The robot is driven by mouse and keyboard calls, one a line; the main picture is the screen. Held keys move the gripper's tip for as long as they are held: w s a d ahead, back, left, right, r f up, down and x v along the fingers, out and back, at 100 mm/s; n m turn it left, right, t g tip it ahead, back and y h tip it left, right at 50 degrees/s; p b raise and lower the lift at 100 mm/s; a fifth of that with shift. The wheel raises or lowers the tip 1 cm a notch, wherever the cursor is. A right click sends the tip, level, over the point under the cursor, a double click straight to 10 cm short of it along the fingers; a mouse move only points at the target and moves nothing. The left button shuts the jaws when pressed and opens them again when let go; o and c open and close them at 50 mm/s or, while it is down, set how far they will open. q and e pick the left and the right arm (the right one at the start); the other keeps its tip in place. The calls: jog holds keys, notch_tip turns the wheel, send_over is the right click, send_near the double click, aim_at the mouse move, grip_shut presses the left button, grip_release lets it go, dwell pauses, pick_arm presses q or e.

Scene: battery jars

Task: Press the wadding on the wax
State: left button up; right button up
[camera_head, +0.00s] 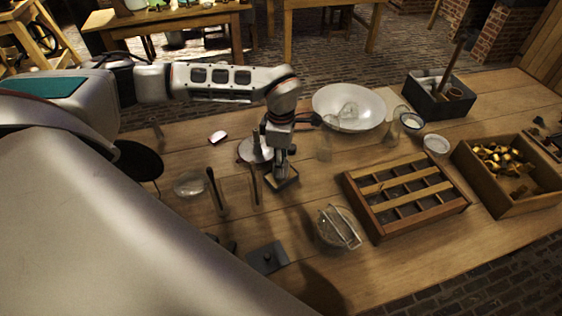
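My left arm reaches in from the left, and its gripper (281,168) points down over the middle of the table. Its fingers look close together, but they are small and dark, and I cannot tell whether they hold anything. Just under the fingertips lies a small dark-edged square piece with a pale top (287,183). I cannot make out whether it is the wax or the wadding. A round plate (247,151) is partly hidden behind the gripper. I cannot clearly identify the wadding or the wax. My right gripper is not in view.
A glass dish (338,228), a slatted wooden box (376,216), a white bowl (323,102), a dark caddy (418,100) and a crate of brass parts (470,175) lie to the right. A dark metal plate (277,258) lies nearer.

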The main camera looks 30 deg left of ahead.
pick_arm(q)
jog(key=shift+s, duration=0.1)
jog(key=shift+r+p, duration=0.85)
jog(key=shift+r, duration=2.6)
